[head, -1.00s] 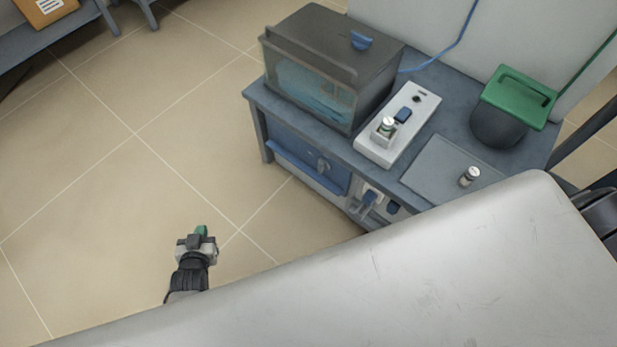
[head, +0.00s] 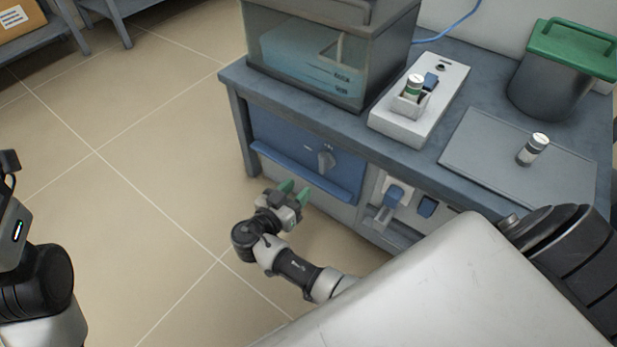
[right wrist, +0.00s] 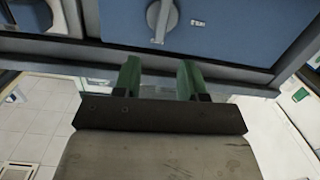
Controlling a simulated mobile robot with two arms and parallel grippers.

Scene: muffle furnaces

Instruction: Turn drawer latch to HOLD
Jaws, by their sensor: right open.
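The drawer latch (head: 326,160) is a grey knob on the blue drawer front (head: 285,148) under the bench top. In the right wrist view the latch (right wrist: 161,18) shows at the top, with a small white label to its right. My right gripper (head: 290,190) has green fingers and is open and empty. It is in front of the drawer, below and left of the latch, and apart from it. The right wrist view shows the two fingers (right wrist: 160,78) spread below the drawer's lower edge. My left arm shows at the left edge, but its gripper is out of view.
A glass-fronted tank (head: 310,62) stands on the bench above the drawer. A white block with a vial (head: 415,87), a grey mat with a vial (head: 532,149) and a green-lidded bin (head: 545,85) are to its right. The floor at left is clear.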

